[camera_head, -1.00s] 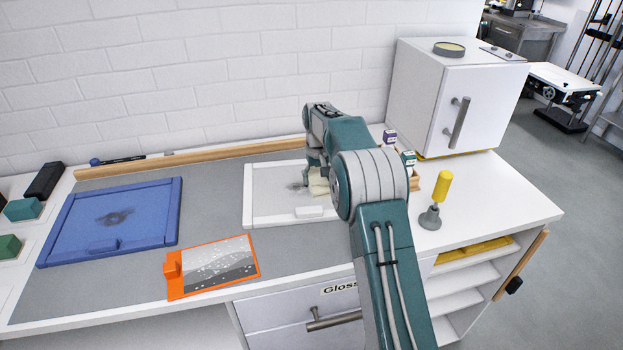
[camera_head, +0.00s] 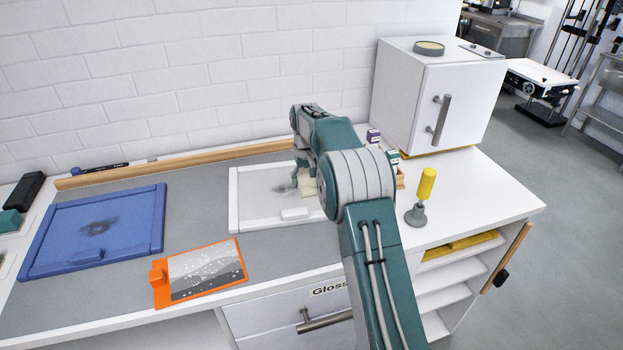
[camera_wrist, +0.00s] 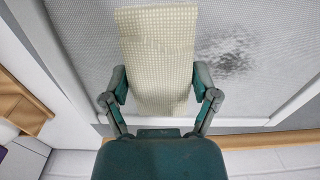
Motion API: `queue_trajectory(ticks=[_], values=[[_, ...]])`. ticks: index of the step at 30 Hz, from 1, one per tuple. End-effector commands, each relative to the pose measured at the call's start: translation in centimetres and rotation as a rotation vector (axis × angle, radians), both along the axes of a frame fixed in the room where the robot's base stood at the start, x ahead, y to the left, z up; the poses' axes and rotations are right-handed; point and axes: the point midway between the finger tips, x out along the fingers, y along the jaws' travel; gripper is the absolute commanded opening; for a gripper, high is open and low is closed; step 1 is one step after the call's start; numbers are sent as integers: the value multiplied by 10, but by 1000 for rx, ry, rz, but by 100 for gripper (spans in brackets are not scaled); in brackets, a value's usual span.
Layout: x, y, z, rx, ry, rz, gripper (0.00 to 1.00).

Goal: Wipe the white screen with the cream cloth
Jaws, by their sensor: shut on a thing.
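The white screen (camera_head: 250,216) lies flat on the grey bench mat, a white frame around a pale grey panel. A dark smudge (camera_wrist: 228,55) shows on its panel, beside the cloth in the wrist view. My gripper (camera_wrist: 161,92) is shut on the cream cloth (camera_wrist: 158,40), a checked piece that extends past the fingertips over the panel. In the head view the cloth (camera_head: 308,187) is by the smudge's right side, partly hidden by my arm. Whether the cloth touches the panel, I cannot tell.
A blue framed screen (camera_head: 50,225) with a dark smudge lies at left. An orange-framed photo (camera_head: 205,272) lies at front. A white cabinet (camera_head: 410,95) stands at back right, with a yellow-handled tool (camera_head: 426,185) before it. A wooden strip (camera_head: 180,164) runs along the wall.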

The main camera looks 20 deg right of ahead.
Motion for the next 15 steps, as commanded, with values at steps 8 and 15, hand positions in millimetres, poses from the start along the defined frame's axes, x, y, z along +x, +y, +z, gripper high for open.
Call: queue_trajectory(ticks=[8,15], values=[[2,23,0,1,1,2,39],[3,27,0,1,0,0,39]])
